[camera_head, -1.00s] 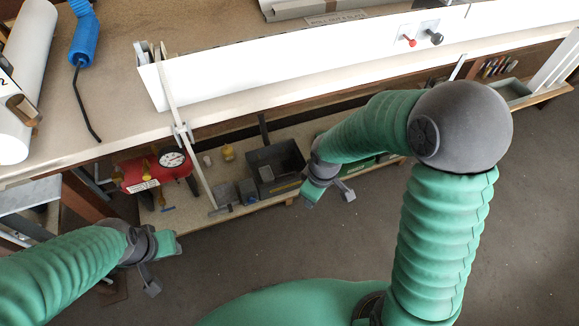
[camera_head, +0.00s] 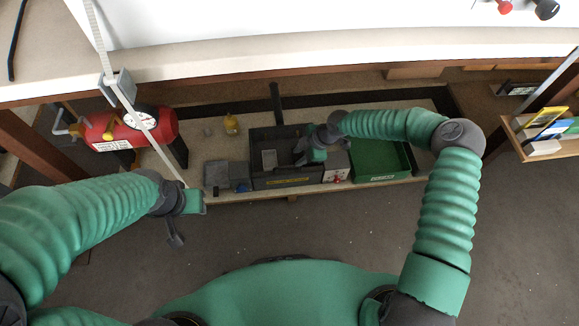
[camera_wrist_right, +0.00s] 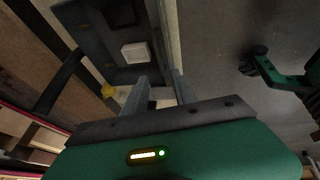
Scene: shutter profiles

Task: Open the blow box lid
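A dark grey box (camera_head: 262,177) with a yellow label strip stands on the low shelf in the head view; its top looks open, with a small light grey block inside. I cannot tell for sure that it is the blow box, and no separate lid is clear. My right gripper (camera_head: 306,152) is over the box's right part and hides it there. In the right wrist view, its two fingers (camera_wrist_right: 160,86) are apart, and a grey box (camera_wrist_right: 90,30) with a pale square lies beyond them. My left gripper (camera_head: 180,224) hangs in front of the shelf's left end, its opening unclear.
A red tank (camera_head: 103,130) with a gauge stands left, a yellow bottle (camera_head: 231,124) behind the boxes. A green tray (camera_head: 385,168) and a small white-and-red box (camera_head: 337,167) are right. The bench edge (camera_head: 200,68) overhangs the shelf. The floor in front is clear.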

